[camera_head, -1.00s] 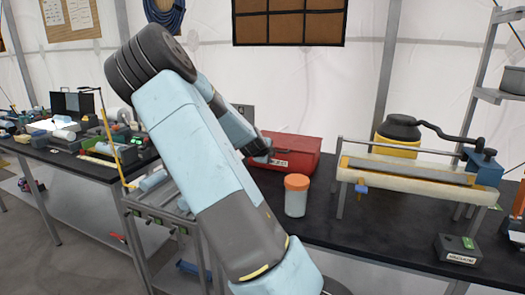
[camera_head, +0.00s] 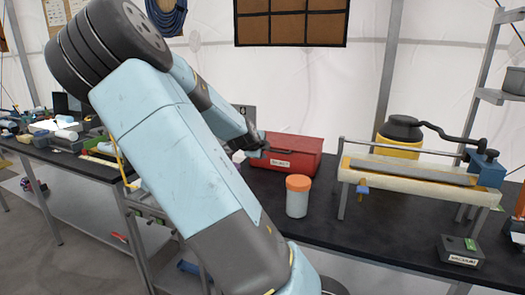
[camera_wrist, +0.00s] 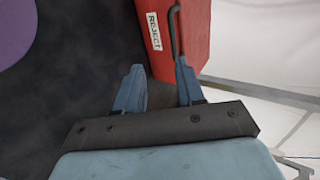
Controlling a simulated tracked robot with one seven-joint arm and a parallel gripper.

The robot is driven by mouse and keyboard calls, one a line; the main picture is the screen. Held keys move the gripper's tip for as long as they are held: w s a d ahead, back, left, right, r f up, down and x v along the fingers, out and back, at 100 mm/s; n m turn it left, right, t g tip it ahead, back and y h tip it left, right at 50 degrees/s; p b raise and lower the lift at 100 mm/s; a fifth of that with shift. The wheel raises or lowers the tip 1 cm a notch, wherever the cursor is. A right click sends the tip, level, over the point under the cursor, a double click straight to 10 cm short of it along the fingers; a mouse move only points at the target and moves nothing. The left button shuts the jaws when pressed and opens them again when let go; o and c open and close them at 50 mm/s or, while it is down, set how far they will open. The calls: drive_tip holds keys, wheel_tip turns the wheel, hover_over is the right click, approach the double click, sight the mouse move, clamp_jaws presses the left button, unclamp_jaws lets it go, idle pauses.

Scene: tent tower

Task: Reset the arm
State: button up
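My arm rises across the left middle of the head view and bends back down toward the bench. My gripper (camera_head: 257,147) hangs just left of the red box (camera_head: 288,157), partly hidden by my forearm. In the wrist view, my gripper (camera_wrist: 158,72) has its two blue fingers apart with nothing between them. The red box (camera_wrist: 185,25) with its REJECT label lies beyond the fingertips there. Its dark handle runs close to the right fingertip; I cannot tell whether they touch.
An orange-lidded jar (camera_head: 297,196) stands on the dark bench in front of the red box. A sealer-like device (camera_head: 415,178) and a small vacuum box (camera_head: 460,250) stand to the right. A cluttered bench is at the left. A purple round shape (camera_wrist: 12,28) shows in the wrist view.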

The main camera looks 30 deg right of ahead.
drive_tip(key=shift+a, duration=0.15)
idle(0.5)
drive_tip(key=s+a+f+n+g+y, duration=0.1)
drive_tip(key=s+a+f+n+y, duration=0.2)
drive_tip(key=s+a+n+y, duration=0.65)
drive_tip(key=s+a+r+n, duration=0.7)
drive_tip(key=s+a+n, duration=0.1)
drive_tip(key=s, duration=0.3)
drive_tip(key=s+a+r+n, duration=0.7)
drive_tip(key=s+a+n, duration=0.1)
drive_tip(key=s+n, duration=0.3)
drive_tip(key=shift+s+r, duration=0.2)
drive_tip(key=shift+s, duration=0.35)
drive_tip(key=shift+n, duration=0.25)
